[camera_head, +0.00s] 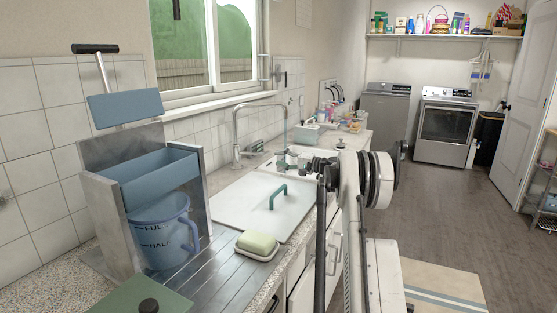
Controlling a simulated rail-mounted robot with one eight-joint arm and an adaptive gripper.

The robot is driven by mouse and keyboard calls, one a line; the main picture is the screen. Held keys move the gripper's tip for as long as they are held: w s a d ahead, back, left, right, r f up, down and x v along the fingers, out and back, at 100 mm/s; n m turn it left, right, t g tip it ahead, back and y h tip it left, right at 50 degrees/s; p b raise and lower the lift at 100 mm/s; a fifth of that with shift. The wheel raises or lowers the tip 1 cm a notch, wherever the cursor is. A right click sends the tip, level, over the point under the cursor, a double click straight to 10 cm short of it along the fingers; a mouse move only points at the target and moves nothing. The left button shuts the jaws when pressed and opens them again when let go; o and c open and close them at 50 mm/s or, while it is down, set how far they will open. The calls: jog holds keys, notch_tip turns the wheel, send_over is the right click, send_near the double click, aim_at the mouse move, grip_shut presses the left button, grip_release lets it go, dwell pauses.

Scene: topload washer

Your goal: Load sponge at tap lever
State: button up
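A pale green, rounded block that looks like the sponge (257,241) lies in a small tan dish at the counter's front edge. A curved metal tap (237,130) stands behind the sink by the window; I cannot make out its lever clearly. My gripper (284,161) is at the end of my white arm, over the far part of the sink area, to the right of the tap. It is well beyond the sponge and apart from it. It is small and partly dark here, so its fingers cannot be told open or shut.
A white board (235,202) with a green handle lies beside the sponge. A grey stand (103,205) with a blue bin and a blue jug (165,235) stands at left. A green lid (135,298) lies in front. Bottles and a container crowd the far counter.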

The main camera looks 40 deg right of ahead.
jog(key=shift+c, duration=1.4)
jog(key=shift+w+r+p, duration=0.1)
jog(key=shift+r+p, duration=0.3)
jog(key=shift+p, duration=0.05)
jog(key=c, duration=0.3)
jog(key=r+n+g+p, duration=0.1)
jog(key=r+n+p, duration=0.1)
jog(key=p, duration=0.1)
jog(key=r+n+g+p, duration=0.1)
jog(key=r+n+p, duration=0.1)
jog(key=n+p, duration=0.1)
jog(key=r+n+g+h+p, duration=0.1)
jog(key=r+n+p, duration=0.1)
jog(key=r+p, duration=0.1)
jog(key=shift+w+a+n+g, duration=0.2)
jog(key=shift+a+n+g, duration=0.1)
jog(key=shift+n+g, duration=0.1)
grip_shut()
notch_tip(320, 180, up, 6)
jog(key=s+n+g+h+p, duration=0.2)
jog(key=n+g+p, duration=0.1)
jog(key=n+p, duration=0.5)
jog(key=w+a+f+p, duration=0.1)
jog(key=w+f+p, duration=0.2)
jog(key=w+f, duration=0.4)
jog(key=shift+a+f+g, duration=0.35)
jog(key=shift+f+g, duration=0.05)
jog(key=shift+f, duration=1.05)
